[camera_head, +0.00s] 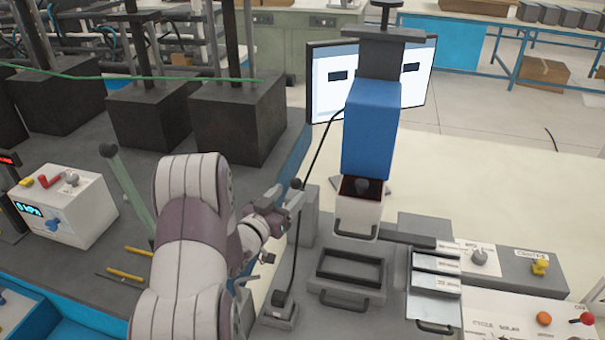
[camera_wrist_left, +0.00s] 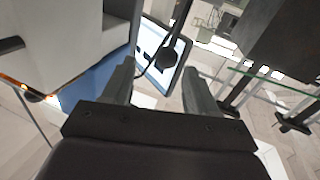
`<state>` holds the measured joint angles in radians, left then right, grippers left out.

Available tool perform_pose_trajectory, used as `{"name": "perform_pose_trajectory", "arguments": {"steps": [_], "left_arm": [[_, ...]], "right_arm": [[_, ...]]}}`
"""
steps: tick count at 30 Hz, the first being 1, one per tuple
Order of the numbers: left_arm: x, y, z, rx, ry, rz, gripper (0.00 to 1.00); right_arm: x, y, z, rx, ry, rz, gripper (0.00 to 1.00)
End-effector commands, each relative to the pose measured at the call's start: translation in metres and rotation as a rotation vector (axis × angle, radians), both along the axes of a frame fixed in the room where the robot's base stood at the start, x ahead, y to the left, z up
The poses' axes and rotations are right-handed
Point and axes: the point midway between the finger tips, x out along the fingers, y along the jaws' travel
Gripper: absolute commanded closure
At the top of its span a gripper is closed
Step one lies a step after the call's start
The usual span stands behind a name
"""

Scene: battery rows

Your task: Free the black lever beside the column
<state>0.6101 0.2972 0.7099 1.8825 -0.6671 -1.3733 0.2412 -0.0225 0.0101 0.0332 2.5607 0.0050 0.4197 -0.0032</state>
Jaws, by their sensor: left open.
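The black lever (camera_head: 291,240) is a thin dark rod with a round knob at its top. It rises from a small grey base beside the grey upright and the blue column (camera_head: 371,130). My left gripper (camera_head: 283,205) is open, close to the upper end of the lever. In the left wrist view the black knob (camera_wrist_left: 167,57) appears between and just beyond the two spread fingertips of the left gripper (camera_wrist_left: 158,72). I cannot tell if a finger touches it; nothing is seen gripped. My right gripper is not in view.
A monitor (camera_head: 418,85) stands behind the column, with a dark cable hanging near the lever. A white drawer (camera_head: 358,215) hangs under the column, above a dark-framed tray (camera_head: 349,268). A white meter box (camera_head: 70,205) stands left. Dark blocks (camera_head: 238,118) with posts fill the back left.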

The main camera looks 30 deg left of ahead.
Motion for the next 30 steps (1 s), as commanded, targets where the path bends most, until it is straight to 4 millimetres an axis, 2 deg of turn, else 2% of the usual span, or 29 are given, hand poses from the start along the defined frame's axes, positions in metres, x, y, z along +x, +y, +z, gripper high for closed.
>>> {"name": "perform_pose_trajectory", "arguments": {"steps": [3,9,13,19,20,21,25,30], "left_arm": [[0.03,-0.002,0.002,0.0,0.002,-0.003,0.42],[0.064,-0.003,0.002,0.0,0.002,0.0,0.42],[0.072,-0.003,0.001,0.001,0.001,0.001,0.42],[0.073,-0.003,0.0,0.0,0.001,0.002,0.42],[0.073,-0.003,0.0,0.0,0.001,0.002,0.45],[0.073,-0.003,0.0,0.0,0.001,0.002,0.58],[0.072,-0.002,0.0,0.0,0.002,0.002,1.0],[0.072,-0.003,0.0,0.0,0.003,0.002,1.0]], "right_arm": [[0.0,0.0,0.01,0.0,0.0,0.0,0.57],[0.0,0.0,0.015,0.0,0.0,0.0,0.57],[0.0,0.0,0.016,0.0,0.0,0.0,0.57],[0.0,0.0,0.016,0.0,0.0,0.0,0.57],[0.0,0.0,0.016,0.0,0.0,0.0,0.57],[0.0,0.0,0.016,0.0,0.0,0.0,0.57],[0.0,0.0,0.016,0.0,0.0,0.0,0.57],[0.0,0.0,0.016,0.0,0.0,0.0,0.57]]}}
